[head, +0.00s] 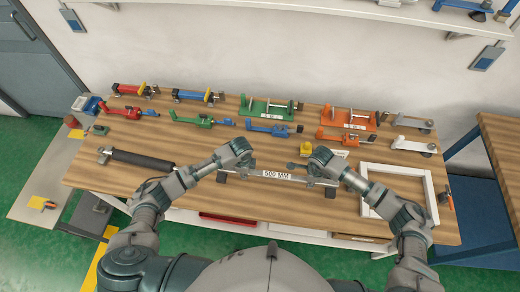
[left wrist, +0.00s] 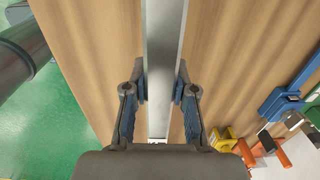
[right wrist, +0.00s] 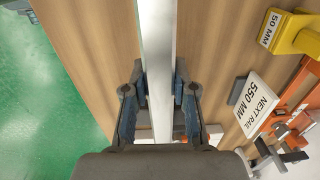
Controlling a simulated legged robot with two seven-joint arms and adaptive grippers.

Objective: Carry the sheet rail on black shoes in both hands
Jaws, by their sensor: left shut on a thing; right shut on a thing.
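The sheet rail (head: 262,175) is a long pale bar lying left to right near the front of the wooden bench, with a label reading 500 MM. A black shoe (head: 222,177) shows near its left end and another (head: 330,192) near its right. My left gripper (head: 246,166) is shut on the rail; its fingers (left wrist: 161,88) sit on both sides of the bar (left wrist: 164,40). My right gripper (head: 306,168) is shut on it further right; its fingers (right wrist: 160,88) flank the bar (right wrist: 157,40). I cannot tell whether the shoes touch the bench.
Behind are several coloured clamps, such as a green one (head: 266,107) and an orange one (head: 349,119). A yellow 50 MM block (right wrist: 293,33) and a 550 MM NEXT RAIL sign (right wrist: 258,103) stand close. A black roller (head: 142,159) lies left, a white frame (head: 432,200) right.

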